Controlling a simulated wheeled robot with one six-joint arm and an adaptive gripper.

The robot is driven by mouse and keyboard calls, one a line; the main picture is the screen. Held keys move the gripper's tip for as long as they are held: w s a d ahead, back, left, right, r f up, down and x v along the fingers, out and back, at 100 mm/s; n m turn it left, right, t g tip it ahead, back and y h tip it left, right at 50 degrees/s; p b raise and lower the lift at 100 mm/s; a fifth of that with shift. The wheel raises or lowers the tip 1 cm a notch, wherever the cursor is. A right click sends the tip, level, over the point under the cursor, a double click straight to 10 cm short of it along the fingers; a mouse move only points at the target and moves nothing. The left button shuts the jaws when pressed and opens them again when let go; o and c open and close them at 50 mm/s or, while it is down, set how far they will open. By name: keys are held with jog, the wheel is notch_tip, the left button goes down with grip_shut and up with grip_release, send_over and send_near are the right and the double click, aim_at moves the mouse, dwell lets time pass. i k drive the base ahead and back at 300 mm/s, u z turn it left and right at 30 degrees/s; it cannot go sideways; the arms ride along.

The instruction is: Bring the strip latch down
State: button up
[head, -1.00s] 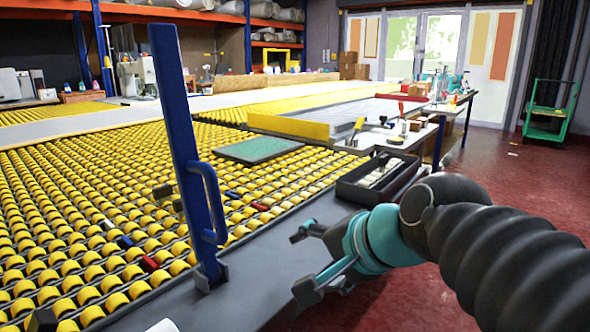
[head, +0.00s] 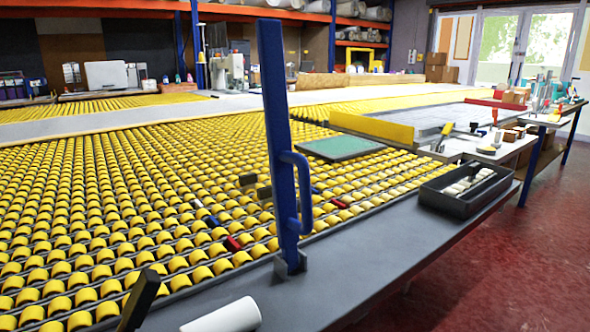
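The strip latch is a tall blue bar (head: 273,120) with a blue loop handle (head: 304,195) on its right side. It stands nearly upright, its foot in a small grey bracket (head: 291,264) on the grey ledge at the front of the roller table.
The table (head: 100,200) carries rows of yellow rollers, with a green mat (head: 343,147) and small red, blue and black pieces. A black tray (head: 467,187) sits on the ledge to the right. A white roll (head: 225,316) lies at the near edge. Red floor is open at right.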

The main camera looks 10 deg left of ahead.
aim_at(282, 160)
jog(key=u, duration=0.85)
jog(key=k, duration=0.8)
jog(key=z, duration=0.35)
